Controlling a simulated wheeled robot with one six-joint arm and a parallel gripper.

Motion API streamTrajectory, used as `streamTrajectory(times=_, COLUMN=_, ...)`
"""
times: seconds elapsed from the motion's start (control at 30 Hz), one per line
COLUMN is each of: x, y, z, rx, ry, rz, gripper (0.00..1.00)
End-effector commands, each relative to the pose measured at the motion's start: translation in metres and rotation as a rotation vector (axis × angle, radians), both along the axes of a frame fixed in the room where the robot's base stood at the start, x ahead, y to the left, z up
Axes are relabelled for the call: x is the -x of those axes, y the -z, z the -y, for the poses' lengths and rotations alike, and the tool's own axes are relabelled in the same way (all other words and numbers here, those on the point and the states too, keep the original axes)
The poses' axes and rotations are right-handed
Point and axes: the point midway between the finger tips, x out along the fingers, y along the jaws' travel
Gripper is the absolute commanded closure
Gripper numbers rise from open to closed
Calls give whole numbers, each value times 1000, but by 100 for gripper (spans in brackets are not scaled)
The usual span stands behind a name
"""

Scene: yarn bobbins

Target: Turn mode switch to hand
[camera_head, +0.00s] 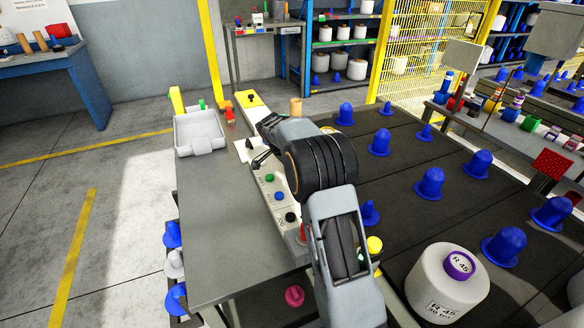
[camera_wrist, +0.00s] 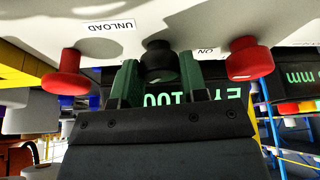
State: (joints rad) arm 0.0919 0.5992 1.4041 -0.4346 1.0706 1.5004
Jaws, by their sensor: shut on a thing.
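A black round knob (camera_wrist: 160,60) on a pale panel sits between the two green fingers of my gripper (camera_wrist: 157,84) in the wrist view. The fingers are shut on it from both sides. I cannot read which mode the knob points to. In the head view my gripper (camera_head: 261,161) reaches the pale control panel (camera_head: 262,190) from the right, and my arm hides part of the panel. The panel's labels "UNLOAD" (camera_wrist: 108,26) and "ON" (camera_wrist: 204,51) appear upside down in the wrist view.
Red buttons stand left (camera_wrist: 63,74) and right (camera_wrist: 249,60) of the knob. Green (camera_head: 269,177) and black (camera_head: 291,217) buttons lie nearer on the panel. A grey tray (camera_head: 199,148) is at left. Blue cones (camera_head: 379,143) and a white bobbin (camera_head: 432,285) stand at right.

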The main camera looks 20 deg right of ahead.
Motion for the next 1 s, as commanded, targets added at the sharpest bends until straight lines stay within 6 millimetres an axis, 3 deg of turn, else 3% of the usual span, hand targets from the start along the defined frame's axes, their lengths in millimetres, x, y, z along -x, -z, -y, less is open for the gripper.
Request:
streamTrajectory(times=0.4, x=-1, y=0, z=-1, rx=-1, ry=162, rz=0, gripper=84)
streamTrajectory(times=0.93, x=-1, y=0, z=0, rx=-2, ry=181, rz=0, gripper=84)
streamTrajectory(times=0.97, x=-1, y=0, z=0, rx=-2, ry=181, rz=0, gripper=57)
streamTrajectory(times=1.0, x=-1, y=0, z=0, rx=-2, ry=181, rz=0, gripper=54)
